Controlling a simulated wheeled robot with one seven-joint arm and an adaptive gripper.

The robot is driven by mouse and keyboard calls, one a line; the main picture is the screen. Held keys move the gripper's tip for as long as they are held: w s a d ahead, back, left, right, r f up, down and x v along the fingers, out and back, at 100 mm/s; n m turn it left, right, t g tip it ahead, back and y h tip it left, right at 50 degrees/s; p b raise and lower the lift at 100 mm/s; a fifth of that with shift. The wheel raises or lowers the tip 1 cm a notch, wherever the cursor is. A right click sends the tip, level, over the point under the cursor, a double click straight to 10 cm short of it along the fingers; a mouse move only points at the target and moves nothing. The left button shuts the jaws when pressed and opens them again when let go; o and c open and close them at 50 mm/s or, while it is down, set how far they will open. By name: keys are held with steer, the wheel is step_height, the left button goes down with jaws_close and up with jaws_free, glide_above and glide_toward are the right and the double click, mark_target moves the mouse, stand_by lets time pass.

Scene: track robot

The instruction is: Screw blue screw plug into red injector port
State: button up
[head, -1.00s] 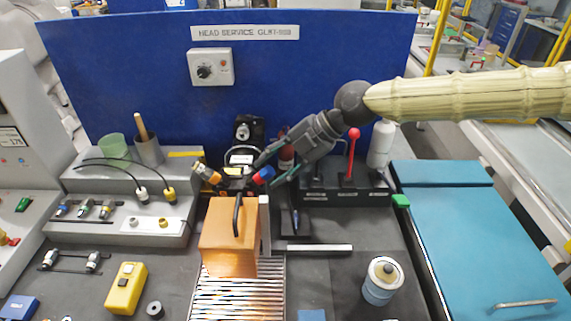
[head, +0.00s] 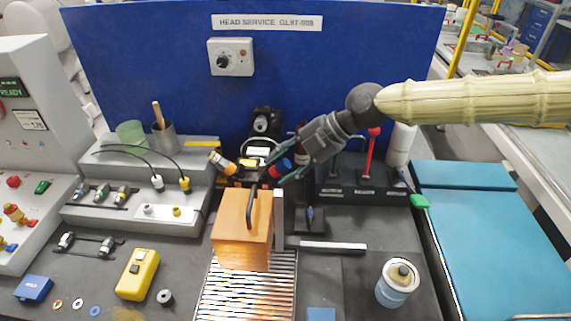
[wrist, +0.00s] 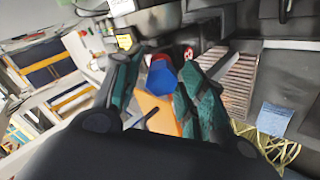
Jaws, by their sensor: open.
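The blue screw plug (head: 285,163) sits against the red injector port (head: 274,171) on the dark fixture behind the orange block. In the wrist view, the faceted blue plug (wrist: 161,80) lies between my two teal fingers, with red (wrist: 158,58) at its far end. How deep the plug sits in the port cannot be told. My gripper (head: 280,168) reaches in from the upper right, with its fingers around the plug. The gripper also shows in the wrist view (wrist: 158,92), its fingers open, with gaps beside the plug. The fingertips partly hide the plug in the head view.
An orange block with a black handle (head: 242,235) stands just in front, on a slatted grate (head: 246,290). A red-knobbed lever (head: 373,150) and a white bottle (head: 401,145) stand right of the gripper. A blue-white can (head: 396,284) stands front right.

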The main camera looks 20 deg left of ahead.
steer(key=shift+w+d+r, duration=0.2)
steer(key=shift+d+r, duration=0.05)
steer(key=shift+r, duration=0.05)
steer(key=shift+s+d+r+p, duration=0.25)
steer(key=shift+r+p, duration=0.15)
steer(key=shift+w+f, duration=0.15)
steer(key=shift+w, duration=0.05)
steer(key=shift+w+f, duration=0.1)
steer(key=shift+w, duration=0.15)
stand_by(0.4)
steer(key=shift+f+n+b, duration=0.15)
steer(key=shift+n+b, duration=0.4)
steer(key=shift+n, duration=0.55)
steer(key=n+b, duration=0.1)
steer(key=n, duration=0.4)
steer(key=n+b, duration=0.1)
steer(key=n, duration=0.3)
steer(key=shift+n, duration=0.4)
